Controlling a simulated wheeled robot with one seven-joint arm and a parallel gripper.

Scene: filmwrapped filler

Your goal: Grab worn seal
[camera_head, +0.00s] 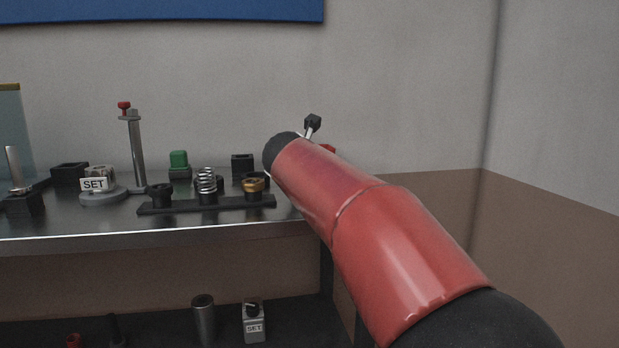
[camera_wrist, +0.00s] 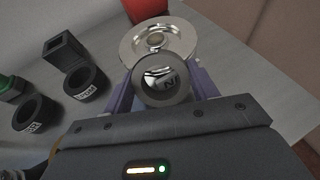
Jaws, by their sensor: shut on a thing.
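In the wrist view my gripper (camera_wrist: 163,92) has its purple fingers on either side of a dark grey ring-shaped piece (camera_wrist: 140,92), and is shut on it. This looks like the seal; its wear cannot be judged. A bright inside with dark marks shows through its opening. A shiny round metal flange (camera_wrist: 130,45) with a small centre knob lies just beyond the held ring; whether they touch is unclear. In the head view my red arm hides the gripper and the ring.
Dark labelled cups (camera_wrist: 86,84) (camera_wrist: 35,115) and a square black holder (camera_wrist: 66,50) stand left of the gripper. The head view shows a black rack (camera_head: 160,209) with a spring (camera_head: 206,181) and brass ring (camera_head: 253,184). A metal post (camera_head: 136,155) stands farther left.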

